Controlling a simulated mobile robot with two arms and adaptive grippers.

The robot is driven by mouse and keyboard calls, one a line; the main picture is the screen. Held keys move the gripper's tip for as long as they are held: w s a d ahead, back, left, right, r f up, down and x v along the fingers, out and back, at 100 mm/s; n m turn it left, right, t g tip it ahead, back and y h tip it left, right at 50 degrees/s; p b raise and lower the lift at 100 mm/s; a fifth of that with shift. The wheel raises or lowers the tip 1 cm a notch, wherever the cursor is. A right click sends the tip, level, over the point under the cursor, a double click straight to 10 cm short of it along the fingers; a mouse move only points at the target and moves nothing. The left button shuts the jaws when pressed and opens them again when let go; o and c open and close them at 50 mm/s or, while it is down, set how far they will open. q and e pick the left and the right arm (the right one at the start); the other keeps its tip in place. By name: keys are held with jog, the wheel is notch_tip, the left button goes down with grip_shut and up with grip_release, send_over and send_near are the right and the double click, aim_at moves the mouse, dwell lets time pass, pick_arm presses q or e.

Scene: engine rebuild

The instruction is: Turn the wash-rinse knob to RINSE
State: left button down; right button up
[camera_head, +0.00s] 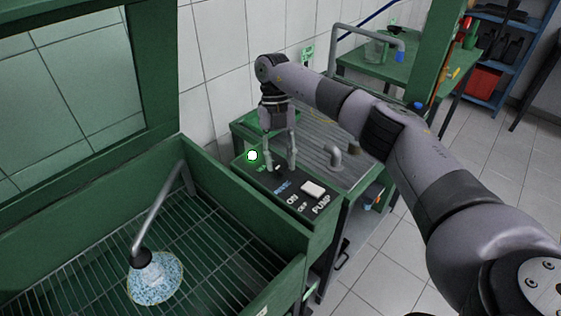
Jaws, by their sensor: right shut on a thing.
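The dark control panel (266,182) sits on the corner of the green wash cabinet. My right gripper (279,168) points down at the panel with its fingers on either side of the small dark wash-rinse knob. It is shut on the knob. The fingers hide most of the knob, so I cannot tell which way it points. A small blue label (283,187) beside it is too small to read surely. My left gripper is not in view.
A white pump switch (312,190) sits near the ON, OFF and PUMP lettering. A round white spot ringed in green (252,155) shows left of the gripper. The wash basin (215,235) has a wire grate and a bent spout (160,210). A ribbed metal top (345,150) lies behind.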

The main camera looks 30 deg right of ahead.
jog(key=shift+n+h+b, duration=0.3)
jog(key=shift+n+h, duration=0.1)
jog(key=shift+n, duration=0.7)
jog(key=o, duration=1.2)
jog(key=shift+c, duration=0.2)
jog(key=shift+w+r, duration=0.1)
jog(key=shift+r, duration=0.05)
jog(key=v, duration=0.7)
